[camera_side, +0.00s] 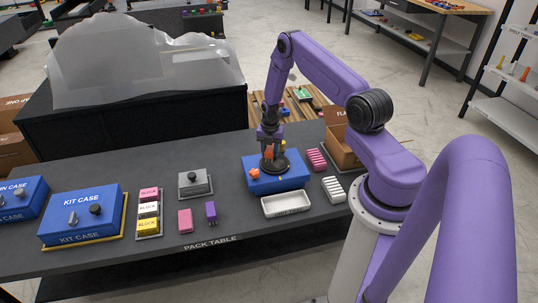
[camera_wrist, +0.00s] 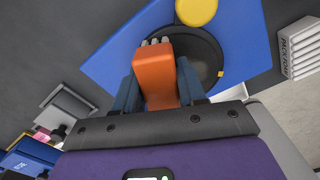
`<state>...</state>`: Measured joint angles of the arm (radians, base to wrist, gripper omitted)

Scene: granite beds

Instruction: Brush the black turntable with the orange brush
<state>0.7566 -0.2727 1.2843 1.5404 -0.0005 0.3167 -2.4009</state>
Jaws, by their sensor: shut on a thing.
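My gripper (camera_side: 268,140) is shut on the orange brush (camera_side: 269,153), low over the blue box. In the wrist view the orange brush (camera_wrist: 158,75) stands between the two dark fingers, with pale bristle tips at its far end. The black turntable (camera_side: 283,166) is a dark disc on top of the blue box (camera_side: 262,186). In the wrist view the turntable (camera_wrist: 212,58) lies under and to the right of the brush, partly hidden by it. The bristles overlap the disc in view; I cannot tell if they touch. A yellow round knob (camera_wrist: 196,11) shows at the disc's far edge.
A white tray (camera_side: 286,204) lies in front of the blue box. Pink and white ribbed blocks (camera_side: 333,189) and a cardboard box (camera_side: 343,152) stand to its right. A purple block (camera_side: 211,212), a pink block (camera_side: 185,221) and a grey box (camera_side: 195,184) are to its left.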

